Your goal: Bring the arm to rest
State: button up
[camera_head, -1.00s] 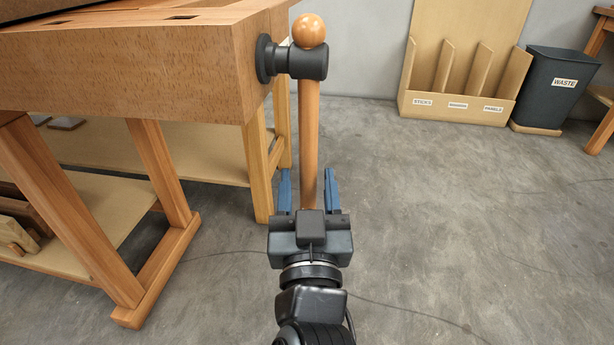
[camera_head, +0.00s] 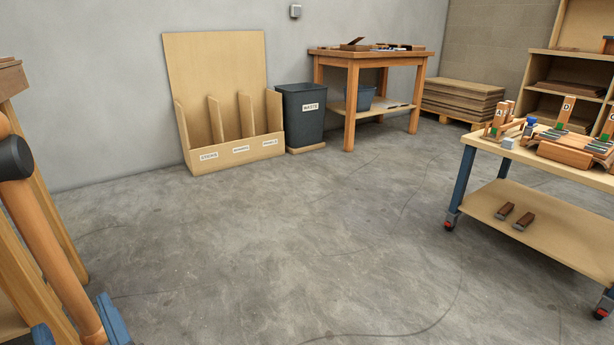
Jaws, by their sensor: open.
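My gripper (camera_head: 76,330) shows only in part at the bottom left corner of the head view. Its two blue fingers stand apart, one on each side of the lower end of the wooden vise handle (camera_head: 47,238). I cannot tell whether either finger touches the handle. The rest of my arm is out of the picture. The black vise screw end (camera_head: 12,158) shows at the left edge, with the handle passing down from it at a tilt.
A workbench (camera_head: 12,80) is cut off at the left edge. A sorting rack (camera_head: 240,152), a waste bin (camera_head: 303,115) and a wooden table (camera_head: 352,62) stand along the back wall. A wheeled cart (camera_head: 485,148) with parts stands at the right. The middle floor (camera_head: 300,240) is clear.

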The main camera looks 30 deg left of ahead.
jog(key=w+d+f+m+t+h, duration=0.2)
jog(key=d+f+m+t+h, duration=0.2)
jog(key=d, duration=0.5)
jog(key=w+d+f+m+t+h, duration=0.3)
jog(key=d+f+m, duration=0.15)
jog(key=d, duration=0.55)
jog(key=w+d+f+m+t+h, duration=0.2)
jog(key=d+f+m+t+h, duration=0.15)
jog(key=d, duration=0.55)
jog(key=s+d+m+h, duration=0.2)
jog(key=s+d+h, duration=0.4)
jog(key=d, duration=0.7)
jog(key=s+d+m+h, duration=0.2)
jog(key=s+d+h, duration=0.2)
jog(key=s+d, duration=0.7)
notch_tip(320, 180, up, 36)
jog(key=w+d+p, duration=0.2)
jog(key=p, duration=3.3)
jog(key=shift+w+d, duration=0.15)
jog(key=shift+w, duration=0.1)
